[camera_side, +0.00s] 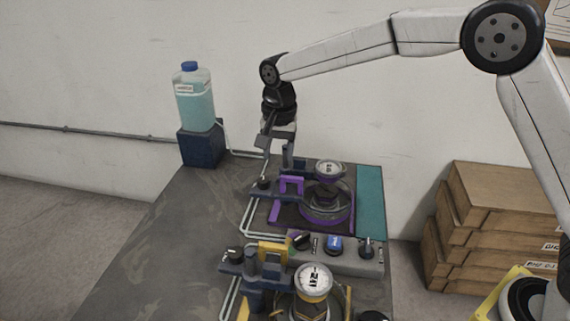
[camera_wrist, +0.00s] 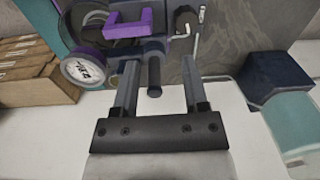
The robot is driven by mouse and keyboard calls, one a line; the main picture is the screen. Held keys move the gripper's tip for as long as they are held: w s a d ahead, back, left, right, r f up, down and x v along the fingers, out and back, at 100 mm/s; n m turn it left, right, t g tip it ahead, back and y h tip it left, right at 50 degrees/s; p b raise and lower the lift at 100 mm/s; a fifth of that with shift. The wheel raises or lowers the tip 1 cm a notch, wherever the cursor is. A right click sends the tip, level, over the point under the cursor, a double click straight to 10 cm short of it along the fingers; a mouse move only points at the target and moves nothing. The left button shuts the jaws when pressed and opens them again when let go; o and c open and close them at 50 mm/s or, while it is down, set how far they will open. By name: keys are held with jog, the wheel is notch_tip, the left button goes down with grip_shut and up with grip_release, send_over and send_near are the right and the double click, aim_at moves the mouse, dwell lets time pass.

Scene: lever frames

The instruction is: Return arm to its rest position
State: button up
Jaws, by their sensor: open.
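My gripper (camera_side: 277,150) is over the far end of the grey table, just behind the purple lever frame (camera_side: 291,187). Its two fingers are spread apart in the wrist view (camera_wrist: 158,78). A dark lever with a rounded black end (camera_wrist: 154,90) shows between the fingers there, touching neither in that picture; I cannot tell its depth between them. The purple frame also shows in the wrist view (camera_wrist: 128,25), with a round white gauge (camera_wrist: 83,69) beside it. My arm reaches in from the right, raised above the table.
A yellow lever frame (camera_side: 272,252) with a gauge (camera_side: 313,280) stands nearer the camera. A control box (camera_side: 345,256) with knobs lies between the frames. A bottle of teal liquid (camera_side: 194,98) stands on a dark blue block (camera_side: 201,147) at back left. Cardboard boxes (camera_side: 490,215) are stacked at right.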

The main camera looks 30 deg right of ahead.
jog(key=s+d+f+n, duration=0.2)
jog(key=s+d, duration=0.3)
jog(key=s, duration=0.3)
jog(key=s+d+f+n+t, duration=0.1)
jog(key=s+d+f+n, duration=0.1)
jog(key=s, duration=0.6)
jog(key=s+d+f+n+t, duration=0.1)
jog(key=s+d+f+n, duration=0.1)
jog(key=s+d+n, duration=0.2)
jog(key=s+d, duration=0.3)
jog(key=s, duration=0.1)
jog(key=shift+d, duration=0.3)
